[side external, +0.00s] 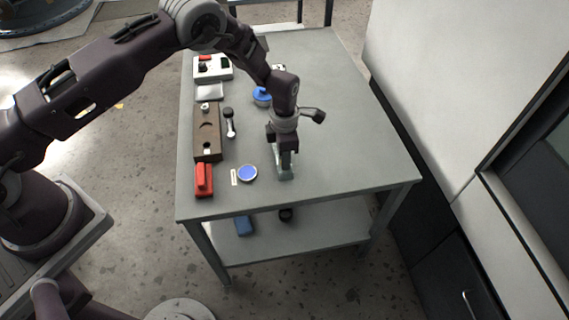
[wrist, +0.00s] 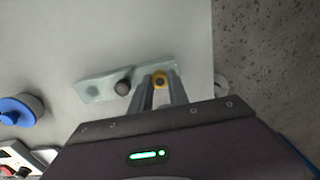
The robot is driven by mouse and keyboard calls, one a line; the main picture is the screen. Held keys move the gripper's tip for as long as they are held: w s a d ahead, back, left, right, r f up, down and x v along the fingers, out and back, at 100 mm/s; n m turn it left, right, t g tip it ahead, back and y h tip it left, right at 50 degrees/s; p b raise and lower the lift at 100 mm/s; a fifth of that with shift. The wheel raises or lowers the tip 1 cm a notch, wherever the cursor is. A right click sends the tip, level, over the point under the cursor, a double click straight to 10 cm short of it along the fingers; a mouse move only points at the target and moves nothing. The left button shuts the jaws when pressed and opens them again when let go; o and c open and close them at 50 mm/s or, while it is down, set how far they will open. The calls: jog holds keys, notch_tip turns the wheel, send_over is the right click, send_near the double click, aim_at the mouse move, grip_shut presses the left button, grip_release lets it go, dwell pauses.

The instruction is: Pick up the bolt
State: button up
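A pale grey-green plate (wrist: 95,88) lies under my gripper (wrist: 161,80) in the wrist view. I cannot tell which of these is the bolt.
On the grey table (side external: 350,140) are a blue disc (side external: 247,173), a red block (side external: 203,180), a brown fixture (side external: 207,145), a dark-and-light rod-like part (side external: 229,122) and a blue round part (side external: 261,97). The table's right side is clear. A white wall stands beyond it.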

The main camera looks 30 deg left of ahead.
grip_shut()
notch_tip(320, 180, up, 9)
jog(key=s+a+f+g+y, duration=0.1)
jog(key=a+f, duration=0.1)
jog(key=s+a+f+g+y, duration=0.1)
jog(key=s+a+f, duration=0.3)
jog(key=a, duration=0.1)
jog(key=shift+s+f+g+y, duration=0.25)
jog(key=shift+f+g+y, duration=0.15)
jog(key=shift+f, duration=0.45)
jog(key=shift+f, duration=0.6)
dwell(1.2)
notch_tip(320, 180, up, 7)
dwell(0.6)
